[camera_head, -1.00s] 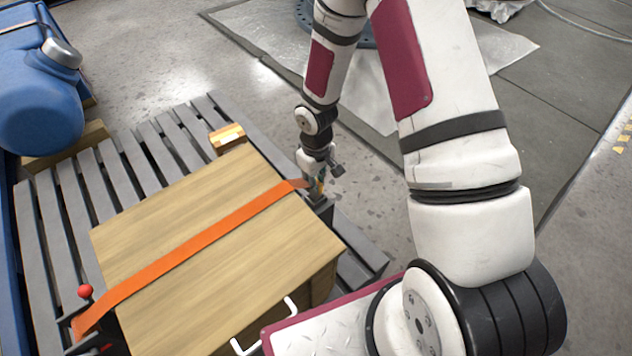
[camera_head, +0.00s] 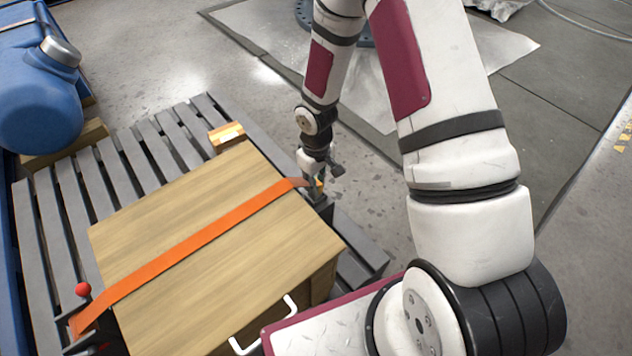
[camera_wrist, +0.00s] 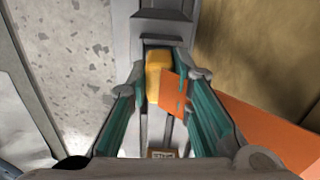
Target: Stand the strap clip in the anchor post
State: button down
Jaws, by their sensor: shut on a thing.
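The strap clip (camera_wrist: 154,78) is a yellow-orange block at the end of the orange strap (camera_head: 200,243). In the wrist view the strap (camera_wrist: 265,128) comes in from the right to the clip. My gripper (camera_head: 317,190) is at the right edge of the wooden crate. It also shows in the wrist view (camera_wrist: 160,85), its teal-lined fingers shut on the clip. The anchor post (camera_head: 322,210) is the dark grey upright directly below my gripper, beside the crate; in the wrist view its grey body (camera_wrist: 158,28) lies beyond the clip. Whether the clip is seated in it is hard to tell.
The wooden crate (camera_head: 190,220) with a white handle stands on a grey slatted pallet (camera_head: 75,200). A lever with a red knob (camera_head: 83,289) is at the strap's left end. A small wooden block (camera_head: 227,135) and a blue tank (camera_head: 38,100) lie left and behind.

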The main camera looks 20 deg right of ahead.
jog(key=shift+f+b, duration=0.4)
jog(key=shift+f, duration=0.1)
dwell(0.5)
jog(key=c, duration=1.4)
grip_release()
jog(key=shift+o, duration=0.2)
jog(key=shift+r, duration=0.1)
